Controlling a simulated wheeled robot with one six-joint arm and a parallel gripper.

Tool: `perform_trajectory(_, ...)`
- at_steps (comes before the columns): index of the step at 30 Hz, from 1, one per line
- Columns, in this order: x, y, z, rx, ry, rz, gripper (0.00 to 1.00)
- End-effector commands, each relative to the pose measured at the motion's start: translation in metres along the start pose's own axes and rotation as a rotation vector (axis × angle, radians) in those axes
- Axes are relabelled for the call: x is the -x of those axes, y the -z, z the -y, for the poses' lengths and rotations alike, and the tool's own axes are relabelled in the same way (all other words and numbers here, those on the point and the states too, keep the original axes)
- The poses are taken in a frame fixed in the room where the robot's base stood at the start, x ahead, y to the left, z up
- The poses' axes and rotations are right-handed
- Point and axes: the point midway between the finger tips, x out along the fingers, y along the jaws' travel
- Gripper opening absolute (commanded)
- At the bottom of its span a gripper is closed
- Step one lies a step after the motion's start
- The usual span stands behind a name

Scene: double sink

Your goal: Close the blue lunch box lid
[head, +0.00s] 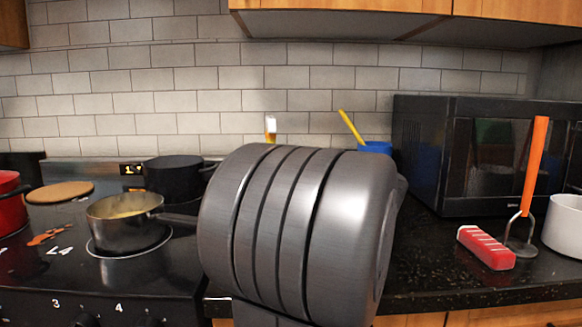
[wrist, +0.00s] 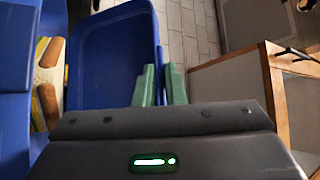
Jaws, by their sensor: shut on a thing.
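In the wrist view, the blue lunch box (wrist: 13,60) is at the left, cut off by the picture edge. Its blue lid (wrist: 108,62) is a shallow panel with a raised rim, standing open beside the box's compartments. My gripper (wrist: 160,72) has green fingers close together at the lid's right edge, shut on that rim. The exact contact is partly hidden by the fingers. In the head view, my own grey arm blocks the middle, and neither the lunch box nor my gripper shows clearly.
Food (wrist: 48,85) lies in the box's left compartment. A wooden cabinet (wrist: 235,85) stands to the right over a tiled floor. In the head view are a pan (head: 125,232) on the stove, a microwave (head: 460,150), a red block (head: 487,248) and a white pot (head: 565,225).

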Motion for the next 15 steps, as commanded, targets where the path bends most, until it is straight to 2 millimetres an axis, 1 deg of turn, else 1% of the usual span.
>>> perform_trajectory(1, 0.0012, -0.0007, -0.0023, -0.003, -0.003, -0.001, 0.0)
perform_trajectory(12, 0.0012, -0.0007, -0.0024, -0.004, -0.004, -0.001, 0.0)
perform_trajectory(13, 0.0012, -0.0008, -0.0024, -0.004, -0.004, -0.001, 0.12)
perform_trajectory(14, 0.0012, -0.0007, -0.0024, -0.004, -0.004, -0.001, 0.18)
perform_trajectory(15, 0.0012, -0.0007, -0.0023, -0.003, -0.004, -0.001, 0.26)
